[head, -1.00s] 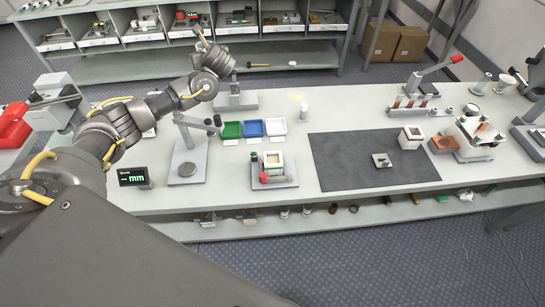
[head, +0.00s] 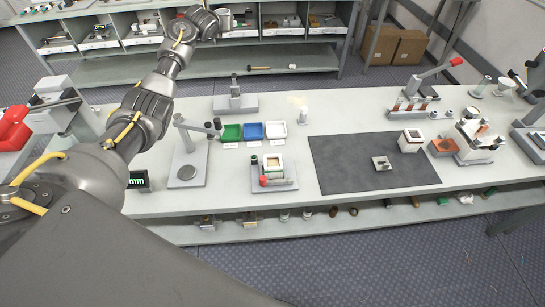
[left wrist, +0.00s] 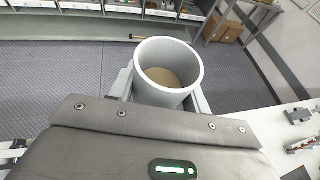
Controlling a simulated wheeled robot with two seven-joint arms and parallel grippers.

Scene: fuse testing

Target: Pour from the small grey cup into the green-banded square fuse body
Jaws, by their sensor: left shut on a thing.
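The small grey cup (left wrist: 150,97) is held upright between the fingers of my left gripper (left wrist: 163,92), with sand-coloured grain in its lower part. In the head view the cup (head: 224,17) and left gripper (head: 218,21) are high at the top, in front of the back shelf. The square fuse body (head: 267,172) stands upright in a fixture at mid-bench; its top is pale and open, with green at its edge. The left gripper is far from it, well up and to its left. My right gripper is not in view.
The fixture (head: 291,186) has a red-tipped handle. A small white cylinder (head: 304,116) stands nearby. A dark mat (head: 345,170), a red-banded square body (head: 410,142) and a stand (head: 187,165) flank it.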

